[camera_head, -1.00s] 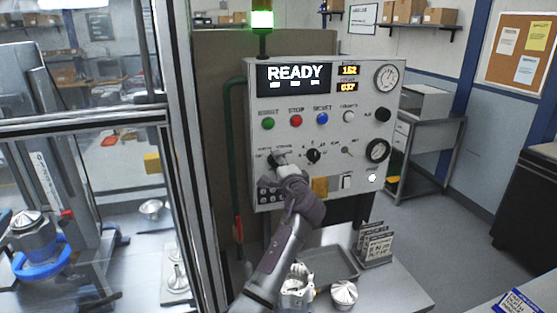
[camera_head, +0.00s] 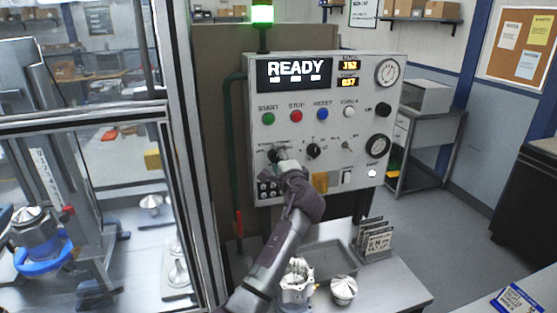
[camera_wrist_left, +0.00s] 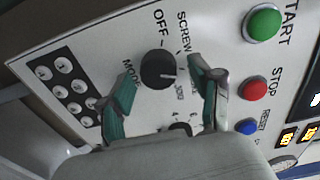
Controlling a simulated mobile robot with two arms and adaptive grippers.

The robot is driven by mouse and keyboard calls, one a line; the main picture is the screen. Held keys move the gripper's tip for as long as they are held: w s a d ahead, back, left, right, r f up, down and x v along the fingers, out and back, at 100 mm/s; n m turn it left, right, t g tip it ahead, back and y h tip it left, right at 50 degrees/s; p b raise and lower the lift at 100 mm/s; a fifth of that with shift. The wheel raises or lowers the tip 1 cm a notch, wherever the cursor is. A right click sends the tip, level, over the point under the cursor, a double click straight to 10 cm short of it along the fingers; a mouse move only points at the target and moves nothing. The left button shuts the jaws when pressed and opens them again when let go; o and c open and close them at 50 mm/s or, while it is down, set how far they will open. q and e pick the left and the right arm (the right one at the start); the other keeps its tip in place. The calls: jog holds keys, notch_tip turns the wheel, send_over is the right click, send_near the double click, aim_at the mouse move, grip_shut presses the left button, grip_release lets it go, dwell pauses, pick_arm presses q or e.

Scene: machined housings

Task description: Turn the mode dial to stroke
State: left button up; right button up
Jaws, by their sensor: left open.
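The mode dial (camera_wrist_left: 158,68) is a round black knob on the light grey control panel (camera_wrist_left: 80,45). In the left wrist view its white pointer line faces right, away from the OFF mark. A SCREW label and a smaller blurred label stand to its right; I cannot make out the word stroke. My left gripper (camera_wrist_left: 160,88) is open, with its two green-tipped fingers on either side of the dial; I cannot tell whether they touch it. In the head view my left gripper (camera_head: 281,157) is in front of the dial and hides part of it.
Green (camera_head: 268,118), red (camera_head: 296,117) and blue (camera_head: 322,114) buttons sit above the dial. Another black knob (camera_head: 313,151) is close on its right and a black keypad (camera_head: 267,188) below. The display (camera_head: 294,71) reads READY. A grey tray (camera_head: 325,262) and metal parts lie on the table beneath.

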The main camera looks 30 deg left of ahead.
pick_arm(q)
jog(key=shift+s+d, duration=0.1)
jog(key=v, duration=1.1)
jog(key=shift+s+d, duration=0.3)
